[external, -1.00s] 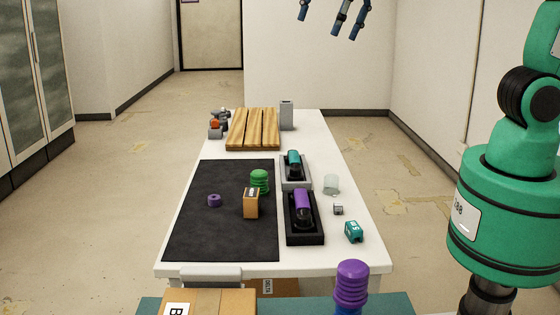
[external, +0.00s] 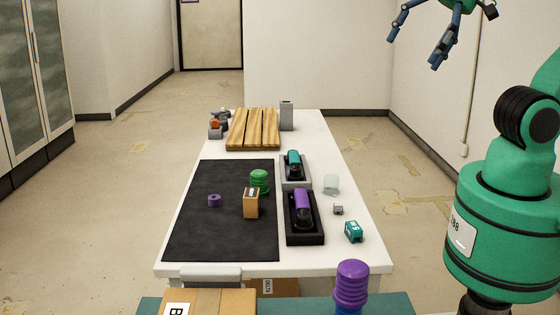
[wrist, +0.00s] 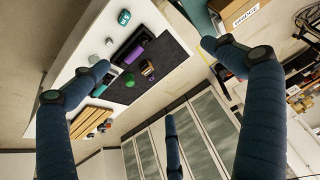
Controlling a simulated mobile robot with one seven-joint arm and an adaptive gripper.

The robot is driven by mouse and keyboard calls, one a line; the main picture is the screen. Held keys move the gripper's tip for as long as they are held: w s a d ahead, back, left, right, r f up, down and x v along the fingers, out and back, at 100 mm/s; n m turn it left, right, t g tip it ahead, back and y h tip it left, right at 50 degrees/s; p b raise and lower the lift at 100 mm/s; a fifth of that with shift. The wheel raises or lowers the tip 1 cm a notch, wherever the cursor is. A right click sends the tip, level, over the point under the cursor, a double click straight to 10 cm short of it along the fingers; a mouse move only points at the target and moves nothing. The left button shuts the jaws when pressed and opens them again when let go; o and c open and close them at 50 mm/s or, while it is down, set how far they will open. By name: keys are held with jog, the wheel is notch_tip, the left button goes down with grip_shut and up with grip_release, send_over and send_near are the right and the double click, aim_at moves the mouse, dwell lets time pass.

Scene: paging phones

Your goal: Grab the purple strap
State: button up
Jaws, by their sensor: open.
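A small purple ring-shaped roll (external: 214,200), which looks like the strap, lies on the left part of the black mat (external: 195,235) on the white table. My gripper (external: 428,42) hangs high in the air at the upper right, well away from the roll. Its blue fingers are spread open with nothing between them. In the wrist view my gripper (wrist: 160,75) frames the tilted table from above. I cannot clearly make out the roll there.
A green ribbed object (external: 260,181) and a small brown box (external: 251,203) stand on the mat. A purple handset (external: 302,204) and a teal handset (external: 293,164) rest in cradles to the right. A wooden slatted board (external: 252,128) lies at the back.

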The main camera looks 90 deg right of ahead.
jog(key=shift+s+f, duration=0.1)
jog(key=shift+s, duration=0.1)
jog(key=c, duration=1.2)
jog(key=shift+w, duration=0.15)
jog(key=w+d+f+n+g+b, duration=0.1)
jog(key=w+d, duration=0.3)
jog(key=w, duration=0.6)
jog(key=w+d+f+g, duration=0.1)
jog(key=w+d+f, duration=0.15)
jog(key=w, duration=0.75)
jog(key=w+d+f+n+g+b, duration=0.1)
jog(key=w+d, duration=0.3)
jog(key=w, duration=0.7)
jog(key=w+d+f+g, duration=0.1)
jog(key=w+d+f, duration=0.4)
jog(key=f, duration=0.4)
jog(key=w+d+f+n, duration=0.1)
jog(key=w+d+f, duration=0.5)
jog(key=f, duration=0.3)
jog(key=w+d+f+g, duration=0.1)
jog(key=w+d+f, duration=0.5)
jog(key=f, duration=0.4)
jog(key=shift+w+d+f+n+g+b, duration=0.1)
jog(key=shift+w+n+g+b, duration=0.1)
jog(key=shift+w, duration=0.25)
jog(key=shift+w+d+n+g+b, duration=0.1)
jog(key=shift+w+n+b, duration=0.1)
jog(key=shift+w, duration=0.2)
